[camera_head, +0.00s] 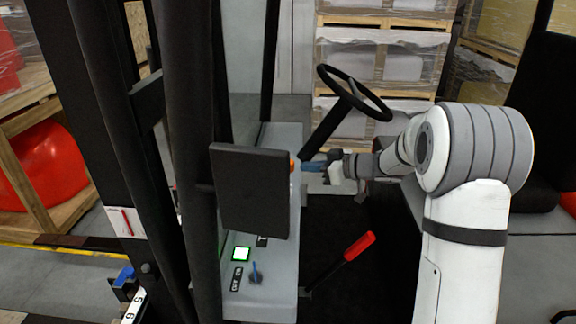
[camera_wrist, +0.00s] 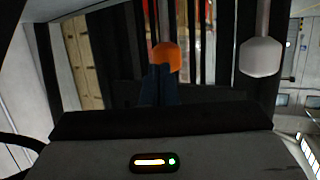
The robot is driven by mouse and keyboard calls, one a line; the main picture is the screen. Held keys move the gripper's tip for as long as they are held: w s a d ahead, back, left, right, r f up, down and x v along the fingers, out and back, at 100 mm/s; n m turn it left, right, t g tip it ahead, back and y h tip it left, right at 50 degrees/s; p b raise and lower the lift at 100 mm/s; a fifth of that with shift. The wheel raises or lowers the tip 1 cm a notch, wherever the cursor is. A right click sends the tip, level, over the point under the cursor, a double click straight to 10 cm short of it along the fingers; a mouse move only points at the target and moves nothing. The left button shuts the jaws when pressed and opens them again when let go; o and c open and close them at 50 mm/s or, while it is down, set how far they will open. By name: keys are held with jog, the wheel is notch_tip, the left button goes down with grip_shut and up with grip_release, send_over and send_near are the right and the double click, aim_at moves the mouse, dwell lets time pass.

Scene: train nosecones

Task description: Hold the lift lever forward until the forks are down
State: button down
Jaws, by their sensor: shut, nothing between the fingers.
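A lever with an orange knob (camera_wrist: 167,57) stands just beyond my gripper's fingertips in the wrist view; the knob (camera_head: 292,164) shows only in part in the head view. A second lever with a pale grey knob (camera_wrist: 262,57) stands to its right in the wrist view. No label shows which one is the lift lever. My gripper (camera_head: 312,163), with blue fingers, is shut and empty at the orange knob, its fingers (camera_wrist: 158,84) overlapping the knob's lower edge. I cannot tell whether they touch. The forks are not recognisable in either view.
A black steering wheel (camera_head: 352,93) stands close behind my gripper. A red-handled lever (camera_head: 359,246) rises lower down. A numbered strip (camera_head: 132,300) shows at lower left.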

aim_at(293, 163)
jog(key=shift+w+a, duration=0.1)
jog(key=shift+a, duration=0.15)
jog(key=shift+x, duration=0.9)
jog(key=shift+a, duration=0.1)
jog(key=shift+a+f+p, duration=0.1)
jog(key=shift+a+p, duration=0.4)
jog(key=shift+a, duration=0.95)
dwell(4.0)
jog(key=w+d+f+p+v, duration=0.1)
jog(key=p+v, duration=0.5)
jog(key=v, duration=0.7)
jog(key=shift+w+d+f+p, duration=0.15)
jog(key=shift+w+d+p, duration=0.2)
jog(key=shift+w, duration=0.2)
